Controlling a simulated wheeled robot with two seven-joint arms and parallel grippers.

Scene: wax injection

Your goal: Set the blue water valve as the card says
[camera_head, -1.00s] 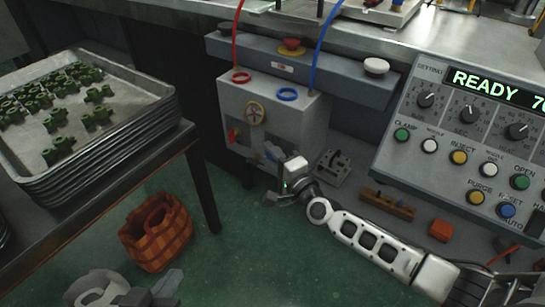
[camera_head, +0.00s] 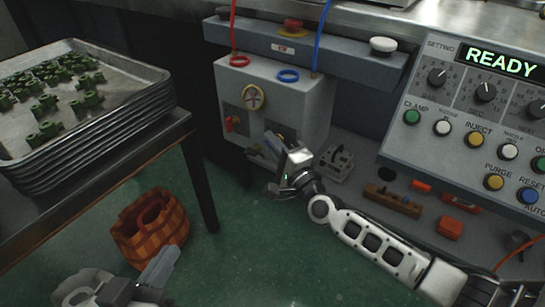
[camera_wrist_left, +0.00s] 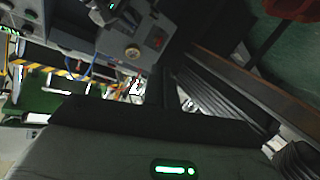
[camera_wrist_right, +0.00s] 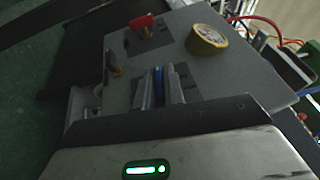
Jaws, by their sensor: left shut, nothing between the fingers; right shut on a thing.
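The grey box (camera_head: 305,105) under the bench carries a round gauge (camera_head: 253,97), a red valve handle (camera_head: 233,124) on the left and the blue water valve on the lower right. My right gripper (camera_head: 268,146) is at the box front and hides most of the blue valve. In the right wrist view the blue handle (camera_wrist_right: 158,84) shows between my closed fingers, which grip it. Its exact angle is hard to tell. My left gripper (camera_head: 160,268) is shut and empty, low at the bottom left, away from the box. No readable card is in view.
A stack of trays (camera_head: 150,108) with green parts stands on a table at left. The control panel (camera_head: 425,148) reads READY at right. Red (camera_head: 288,58) and blue (camera_head: 325,40) hoses meet the box top.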

